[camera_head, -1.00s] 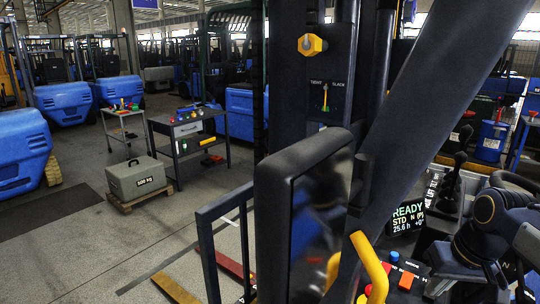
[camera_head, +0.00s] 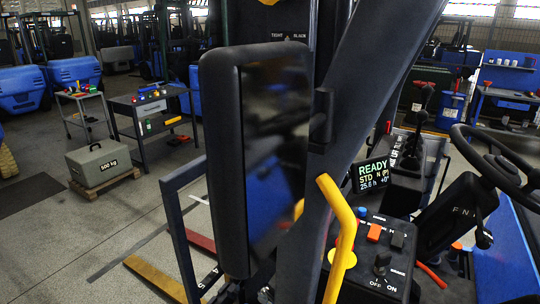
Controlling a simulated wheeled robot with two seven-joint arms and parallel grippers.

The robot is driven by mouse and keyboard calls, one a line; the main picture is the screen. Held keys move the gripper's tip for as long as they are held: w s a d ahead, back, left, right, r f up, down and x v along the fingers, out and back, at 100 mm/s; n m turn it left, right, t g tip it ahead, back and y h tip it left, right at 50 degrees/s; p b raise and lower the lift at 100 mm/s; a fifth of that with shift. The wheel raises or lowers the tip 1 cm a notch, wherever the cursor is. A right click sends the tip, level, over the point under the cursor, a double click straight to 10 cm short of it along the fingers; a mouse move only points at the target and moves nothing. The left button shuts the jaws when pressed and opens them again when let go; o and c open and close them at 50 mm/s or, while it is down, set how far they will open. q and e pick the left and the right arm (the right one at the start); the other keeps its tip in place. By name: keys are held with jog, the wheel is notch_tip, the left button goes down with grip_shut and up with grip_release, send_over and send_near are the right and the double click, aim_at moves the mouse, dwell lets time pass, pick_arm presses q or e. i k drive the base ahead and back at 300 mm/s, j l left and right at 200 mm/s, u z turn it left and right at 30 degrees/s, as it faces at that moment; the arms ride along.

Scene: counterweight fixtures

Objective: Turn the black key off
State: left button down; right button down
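The black key (camera_head: 382,262) stands on the dark control panel (camera_head: 368,285) at the lower right of the middle. It rises from a round base, with the words OFF and ON printed just in front of it. I cannot tell which word it points to. Neither of my grippers shows in the head view, and nothing is touching the key.
A yellow grab handle (camera_head: 341,240) rises just left of the panel. A large mirror (camera_head: 275,150) and a slanted dark pillar (camera_head: 365,120) block the middle. A lit display (camera_head: 373,176) reads READY.

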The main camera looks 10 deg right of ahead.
aim_at(384, 259)
jog(key=k+l+z, duration=0.1)
jog(key=l+z, duration=0.15)
jog(key=z, duration=0.15)
jog(key=l+z, duration=0.25)
jog(key=z, duration=0.15)
